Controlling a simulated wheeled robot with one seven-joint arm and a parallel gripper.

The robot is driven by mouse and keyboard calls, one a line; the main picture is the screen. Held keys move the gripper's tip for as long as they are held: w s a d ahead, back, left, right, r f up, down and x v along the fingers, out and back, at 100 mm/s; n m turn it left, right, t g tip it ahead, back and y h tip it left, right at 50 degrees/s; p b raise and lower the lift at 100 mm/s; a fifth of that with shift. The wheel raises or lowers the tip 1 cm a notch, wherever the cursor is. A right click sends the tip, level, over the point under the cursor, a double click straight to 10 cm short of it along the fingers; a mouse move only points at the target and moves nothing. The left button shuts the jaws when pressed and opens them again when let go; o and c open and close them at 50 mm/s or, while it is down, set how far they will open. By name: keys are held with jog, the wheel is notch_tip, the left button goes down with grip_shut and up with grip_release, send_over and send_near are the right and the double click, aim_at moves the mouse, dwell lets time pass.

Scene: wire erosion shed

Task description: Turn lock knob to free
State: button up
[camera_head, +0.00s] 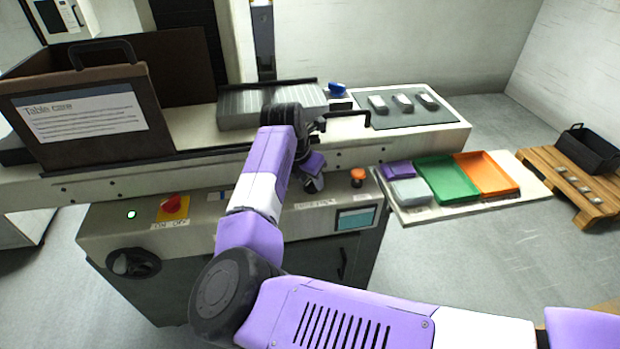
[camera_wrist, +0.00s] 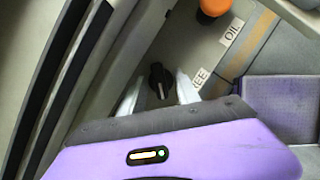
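The lock knob (camera_wrist: 157,76) is small and black with a pale pointer line and sits on the grey machine front in the wrist view. My gripper (camera_wrist: 160,82) is open, with one pale finger on each side of the knob. A gap shows between the knob and the fingers, but I cannot tell how deep they reach. A label ending in "EE" (camera_wrist: 201,77) is partly hidden by the right finger. In the head view my gripper (camera_head: 314,184) is at the panel front and hides the knob.
An orange knob (camera_head: 358,177) is to the right, above an "OIL" label (camera_wrist: 231,31). A red switch (camera_head: 173,206) and a small screen (camera_head: 355,219) are on the panel. The worktable (camera_head: 400,140) edge and a black handle (camera_head: 348,117) are close above my gripper.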

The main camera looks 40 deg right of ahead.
grip_shut()
jog(key=shift+p, duration=0.3)
jog(key=n+t+p, duration=0.1)
jog(key=n+p, duration=0.1)
jog(key=n, duration=0.1)
jog(key=shift+r, duration=0.2)
jog(key=n+t+y+p, duration=0.1)
jog(key=n, duration=0.1)
jog(key=n+p, duration=0.2)
jog(key=n, duration=0.1)
jog(key=shift+s+d+t+y, duration=0.15)
jog(key=shift+s+t+y, duration=0.05)
jog(key=shift+t+y, duration=0.2)
jog(key=n+y+p, duration=0.1)
jog(key=n, duration=0.2)
jog(key=n+p, duration=0.2)
jog(key=shift+d+n+t+y, duration=0.15)
jog(key=shift+n+t+y, duration=0.25)
jog(key=shift+f+n+y+p, duration=0.15)
jog(key=shift+n+y+p, duration=0.6)
jog(key=shift+n, duration=1.25)
